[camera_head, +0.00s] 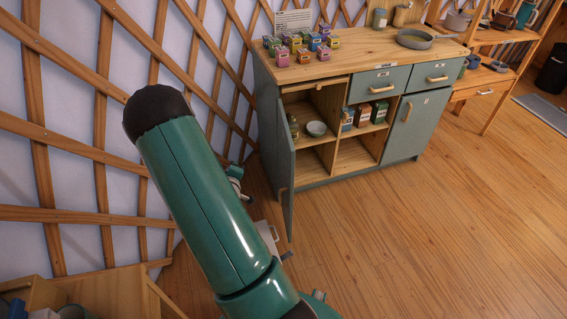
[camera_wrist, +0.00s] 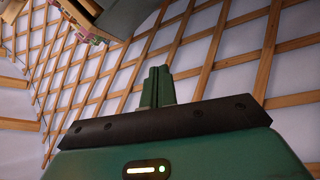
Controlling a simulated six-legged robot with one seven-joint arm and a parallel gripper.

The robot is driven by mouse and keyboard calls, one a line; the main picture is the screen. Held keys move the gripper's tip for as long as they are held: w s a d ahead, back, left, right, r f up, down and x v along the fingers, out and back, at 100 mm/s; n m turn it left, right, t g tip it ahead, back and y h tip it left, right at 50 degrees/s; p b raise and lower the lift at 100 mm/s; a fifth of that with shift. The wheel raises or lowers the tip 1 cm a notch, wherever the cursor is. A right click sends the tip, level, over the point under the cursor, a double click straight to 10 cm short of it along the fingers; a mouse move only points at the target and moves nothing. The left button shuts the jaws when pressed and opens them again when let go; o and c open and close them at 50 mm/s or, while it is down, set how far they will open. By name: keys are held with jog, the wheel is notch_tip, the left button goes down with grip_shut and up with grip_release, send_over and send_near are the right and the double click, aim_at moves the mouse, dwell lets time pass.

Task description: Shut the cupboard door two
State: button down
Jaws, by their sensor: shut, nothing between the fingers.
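The grey-green cupboard (camera_head: 335,178) stands against the lattice wall. I cannot read which door bears the number two. My gripper (camera_wrist: 158,86) shows in the wrist view with its green fingers together and nothing between them, against the lattice wall. In the head view my arm hides part of the floor left of the open door, and I cannot make out the fingers there.
Small coloured boxes (camera_head: 302,42) and a grey pan (camera_head: 414,39) are on the cupboard top. A bowl (camera_head: 316,128) and cartons stand on the open shelves. A wooden crate (camera_head: 110,292) is at lower left. The floor (camera_head: 430,240) in front is clear.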

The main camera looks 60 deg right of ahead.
jog(key=s+d+f+n+h, duration=0.4)
jog(key=s+f, duration=0.3)
jog(key=s, duration=0.5)
jog(key=d, duration=1.1)
jog(key=shift+w+d, duration=0.15)
jog(key=shift+d, duration=0.2)
